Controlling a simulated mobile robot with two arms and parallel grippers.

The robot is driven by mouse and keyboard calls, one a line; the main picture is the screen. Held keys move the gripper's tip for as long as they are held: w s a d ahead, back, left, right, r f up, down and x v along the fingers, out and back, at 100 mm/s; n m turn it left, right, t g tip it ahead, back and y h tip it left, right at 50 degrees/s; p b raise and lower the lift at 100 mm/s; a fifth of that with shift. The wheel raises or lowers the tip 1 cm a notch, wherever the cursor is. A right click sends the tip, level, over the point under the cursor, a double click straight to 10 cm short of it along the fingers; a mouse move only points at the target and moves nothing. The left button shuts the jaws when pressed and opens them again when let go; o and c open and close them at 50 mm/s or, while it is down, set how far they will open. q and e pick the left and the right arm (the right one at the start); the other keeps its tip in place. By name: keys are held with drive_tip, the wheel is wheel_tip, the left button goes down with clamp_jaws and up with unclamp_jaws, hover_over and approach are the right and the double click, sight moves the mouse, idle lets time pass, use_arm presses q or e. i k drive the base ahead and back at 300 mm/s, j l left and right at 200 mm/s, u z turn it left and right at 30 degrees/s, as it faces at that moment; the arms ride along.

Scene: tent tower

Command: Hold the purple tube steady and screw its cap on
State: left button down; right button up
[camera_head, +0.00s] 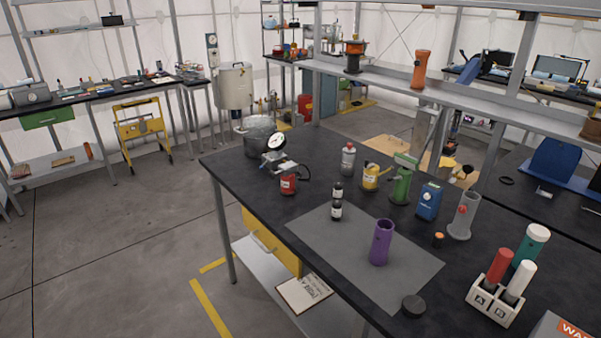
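The purple tube (380,243) stands upright on a grey mat (330,238) on the black workbench. Its top looks open, with no cap on it. A dark round disc (413,305) lies at the near corner of the mat, to the right and nearer than the tube. It may be the cap, but I cannot tell for sure. Neither of my grippers is in view.
A white rack (493,308) with red, white and teal tubes stands right of the mat. Two small dark bottles (336,208) stand behind the tube. A blue box (428,201), a green device (402,183) and a grey cylinder (463,215) stand farther back.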

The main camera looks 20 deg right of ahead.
sight(381, 244)
drive_tip(key=z, duration=0.4)
drive_tip(key=l+z, duration=0.15)
drive_tip(key=z, duration=0.7)
